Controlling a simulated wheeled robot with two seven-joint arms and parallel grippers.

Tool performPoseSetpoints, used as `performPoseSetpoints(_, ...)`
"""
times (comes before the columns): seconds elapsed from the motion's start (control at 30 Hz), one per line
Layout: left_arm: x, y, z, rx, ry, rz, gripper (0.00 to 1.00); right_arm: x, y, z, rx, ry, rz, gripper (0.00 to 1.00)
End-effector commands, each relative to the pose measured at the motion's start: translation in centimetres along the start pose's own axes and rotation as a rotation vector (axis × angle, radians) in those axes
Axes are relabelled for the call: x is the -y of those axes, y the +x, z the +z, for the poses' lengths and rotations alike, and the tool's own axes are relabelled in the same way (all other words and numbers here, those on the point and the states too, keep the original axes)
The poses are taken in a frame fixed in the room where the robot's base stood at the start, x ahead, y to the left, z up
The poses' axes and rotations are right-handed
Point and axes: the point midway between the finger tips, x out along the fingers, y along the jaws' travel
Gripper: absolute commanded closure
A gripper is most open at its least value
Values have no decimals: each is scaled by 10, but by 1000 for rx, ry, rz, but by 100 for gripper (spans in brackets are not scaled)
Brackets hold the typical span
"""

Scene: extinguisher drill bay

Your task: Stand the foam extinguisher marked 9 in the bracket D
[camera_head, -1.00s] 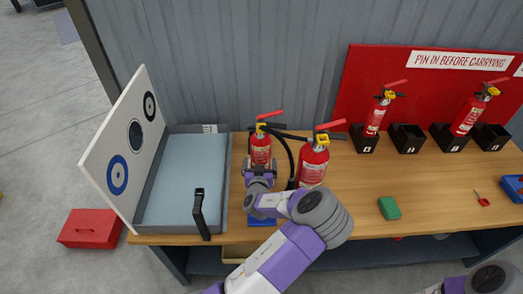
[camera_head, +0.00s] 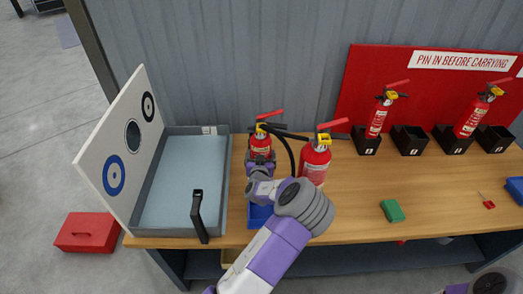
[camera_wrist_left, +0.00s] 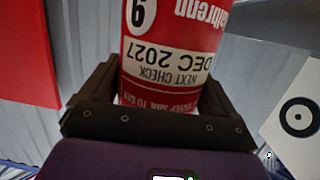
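The red foam extinguisher marked 9 (camera_wrist_left: 165,65) fills the middle of the left wrist view, its label upside down. In the head view this extinguisher (camera_head: 260,145) stands upright at the back of the bench, beside the tray. My left gripper (camera_head: 260,157) has its dark fingers on both sides of the body and looks shut on it; whether its base touches the bench is hidden. Black brackets stand at the right; two look empty, the second from left (camera_head: 410,148) and the rightmost (camera_head: 496,146). Their letters are too small to read. My right gripper is out of view.
Another red extinguisher (camera_head: 314,163) stands close to the right, its hose near the held one. Two more (camera_head: 376,121) (camera_head: 469,117) stand in brackets. A grey tray (camera_head: 142,222) with a target board (camera_head: 122,180) is left.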

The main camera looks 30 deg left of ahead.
Motion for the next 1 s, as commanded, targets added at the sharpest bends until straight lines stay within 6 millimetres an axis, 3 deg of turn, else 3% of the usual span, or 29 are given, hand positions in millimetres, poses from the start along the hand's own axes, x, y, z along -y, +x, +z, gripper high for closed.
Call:
performPoseSetpoints(0.03, 0, 0, 0, 0, 0, 0, 24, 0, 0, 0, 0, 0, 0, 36)
performPoseSetpoints(0.33, 0, 0, 0, 0, 0, 0, 70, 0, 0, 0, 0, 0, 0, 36)
performPoseSetpoints(1.0, -1, -4, -28, -15, -4, 3, 71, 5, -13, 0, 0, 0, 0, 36)
